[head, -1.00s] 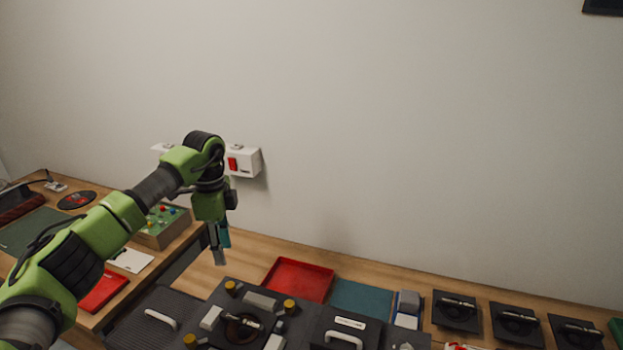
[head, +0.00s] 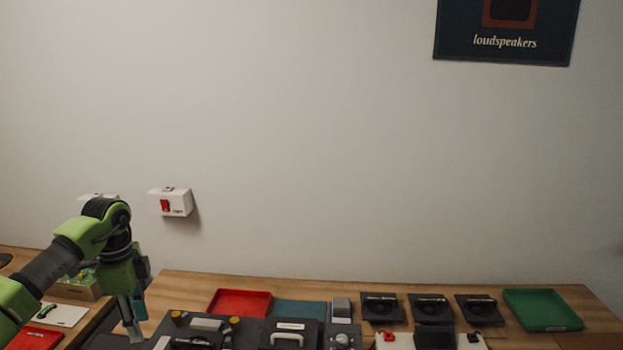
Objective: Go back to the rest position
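My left gripper (head: 132,315) hangs at the end of my green and black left arm at the lower left of the head view. Its fingers point down over the near left part of the workbench. Nothing shows between the fingers, but their gap is too small and dark to judge. My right gripper is outside the view.
The wooden bench (head: 400,291) holds a red tray (head: 240,302), a green tray (head: 542,310), dark hi-fi units (head: 290,325) and several black speaker plates (head: 381,308). A white wall box (head: 172,203) with a red switch and a loudspeakers poster (head: 505,40) are on the wall.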

